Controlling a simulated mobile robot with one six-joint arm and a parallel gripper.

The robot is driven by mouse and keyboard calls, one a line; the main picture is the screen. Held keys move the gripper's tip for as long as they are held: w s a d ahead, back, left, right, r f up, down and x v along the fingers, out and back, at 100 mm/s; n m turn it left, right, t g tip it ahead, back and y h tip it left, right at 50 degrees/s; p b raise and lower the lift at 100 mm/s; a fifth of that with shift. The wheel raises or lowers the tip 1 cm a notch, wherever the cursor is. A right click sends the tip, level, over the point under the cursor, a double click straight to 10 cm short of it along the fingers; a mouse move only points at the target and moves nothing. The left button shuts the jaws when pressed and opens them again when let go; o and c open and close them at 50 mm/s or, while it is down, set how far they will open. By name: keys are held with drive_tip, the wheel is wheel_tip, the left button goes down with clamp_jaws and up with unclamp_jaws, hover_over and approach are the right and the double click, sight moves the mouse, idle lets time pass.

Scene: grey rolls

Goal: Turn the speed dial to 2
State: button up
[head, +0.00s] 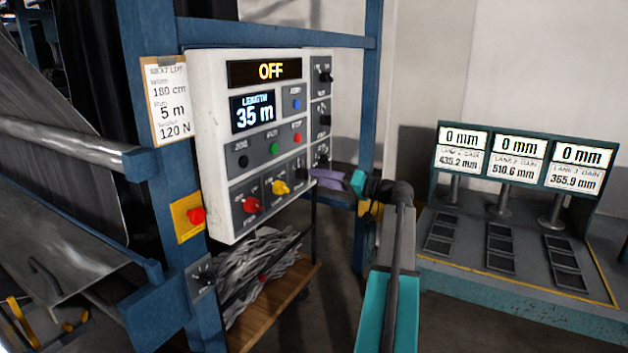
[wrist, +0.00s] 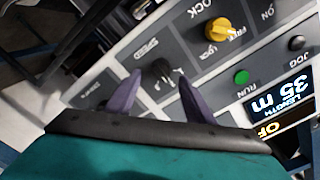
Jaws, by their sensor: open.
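The speed dial (wrist: 162,71) is a small black knob under the word SPEED in the wrist view. In the head view the dial (head: 301,174) sits at the lower right of the white control panel (head: 215,180), partly hidden by my gripper. My gripper (wrist: 160,76) is open, with one purple finger on each side of the dial. I cannot tell whether the fingers touch it. My gripper (head: 328,177) comes to the panel from the right in the head view. The dial's numbers and pointer are too small to read.
A yellow FREE/LOCK knob (head: 281,187) and a red knob (head: 252,205) sit left of the dial. The displays read OFF (head: 265,70) and LENGTH 35 m (head: 253,112). More black knobs (head: 324,120) line the panel's right side. A red stop button (head: 196,215) is on the post.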

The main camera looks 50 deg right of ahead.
drive_tip(key=b+v, duration=0.2)
drive_tip(key=v, duration=0.7)
drive_tip(key=shift+s, duration=0.3)
